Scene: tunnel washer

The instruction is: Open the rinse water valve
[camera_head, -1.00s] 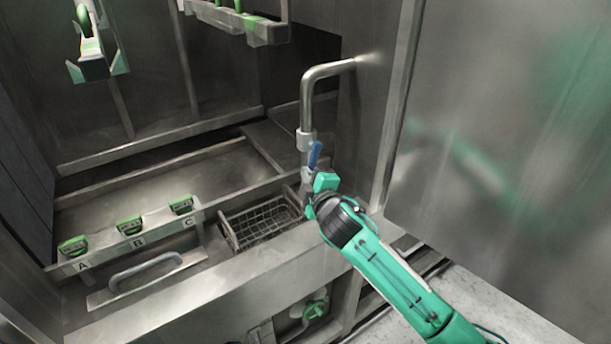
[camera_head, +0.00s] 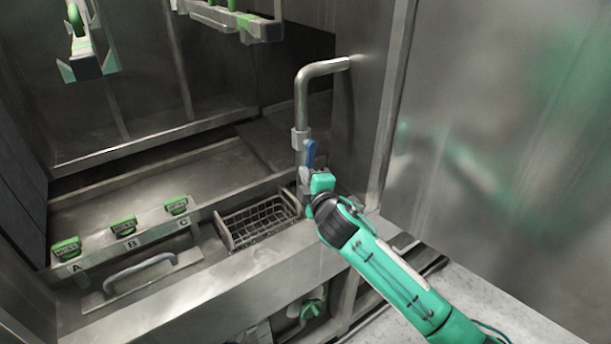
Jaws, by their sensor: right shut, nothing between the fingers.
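A bent steel pipe (camera_head: 301,98) comes out of the wall and runs down to a valve with a blue lever handle (camera_head: 310,154). The blue lever stands roughly upright along the pipe, tilted a little. My right arm comes in from the lower right, and its gripper (camera_head: 308,178) is at the valve, just below the blue lever. The gripper is shut and holds nothing. Its wrist hides the lower part of the valve, and I cannot tell whether the fingers touch the lever. My left gripper is not clearly in view.
A wire basket (camera_head: 258,222) sits in the counter left of the valve. Green blocks marked A (camera_head: 66,248), B (camera_head: 123,226) and C (camera_head: 176,206) stand on a ledge, with a bar handle (camera_head: 140,270) below. A large steel panel (camera_head: 500,130) closes the right side.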

